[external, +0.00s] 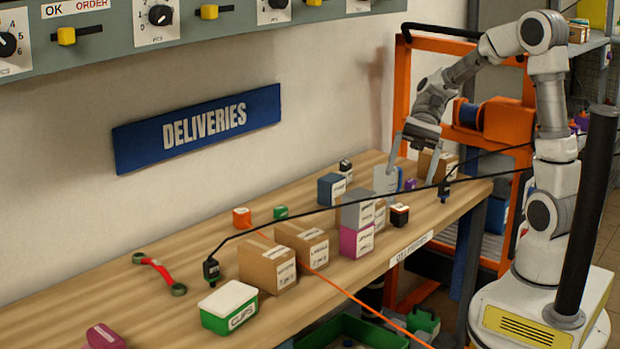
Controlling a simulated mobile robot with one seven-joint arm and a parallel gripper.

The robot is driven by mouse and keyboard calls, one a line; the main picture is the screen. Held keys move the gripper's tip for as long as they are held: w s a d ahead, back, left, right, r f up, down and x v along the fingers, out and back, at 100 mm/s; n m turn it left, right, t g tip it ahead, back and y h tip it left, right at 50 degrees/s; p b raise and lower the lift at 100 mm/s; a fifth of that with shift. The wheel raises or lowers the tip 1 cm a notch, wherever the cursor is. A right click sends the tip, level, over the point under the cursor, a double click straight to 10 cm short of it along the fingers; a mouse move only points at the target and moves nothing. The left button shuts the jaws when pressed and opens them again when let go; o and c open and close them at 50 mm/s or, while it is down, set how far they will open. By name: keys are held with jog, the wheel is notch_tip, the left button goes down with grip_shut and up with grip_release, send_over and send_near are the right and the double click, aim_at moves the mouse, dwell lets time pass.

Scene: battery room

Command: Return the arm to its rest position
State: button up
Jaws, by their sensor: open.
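Cardboard boxes (268,265), a grey box (357,210) on a magenta box (357,240), and a green-white clips box (229,307) crowd the bench. A red-handled tool (159,272) lies left. An orange frame (402,85) stands behind my arm. A dark post (588,210) stands in front.

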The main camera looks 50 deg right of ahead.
jog(key=s+a+r+n+g+h+p, duration=0.1)
jog(key=s+a+n+h, duration=0.15)
jog(key=s, duration=0.35)
jog(key=s+a+r+n+g+h, duration=0.1)
jog(key=s+n, duration=0.2)
jog(key=s, duration=0.4)
jog(key=w+d+r+n+t+h+p, duration=0.2)
jog(key=d+t+h, duration=0.1)
jog(key=d+t, duration=0.2)
jog(key=w+d+r+n+t+h+p, duration=0.2)
jog(key=w+d+r+n+t+h, duration=0.1)
jog(key=d, duration=0.4)
jog(key=t+h, duration=0.1)
jog(key=t, duration=0.1)
jog(key=shift+w+d+r+n+t, duration=0.15)
jog(key=shift+d+r+n+t, duration=0.05)
jog(key=shift+d+n+t, duration=0.2)
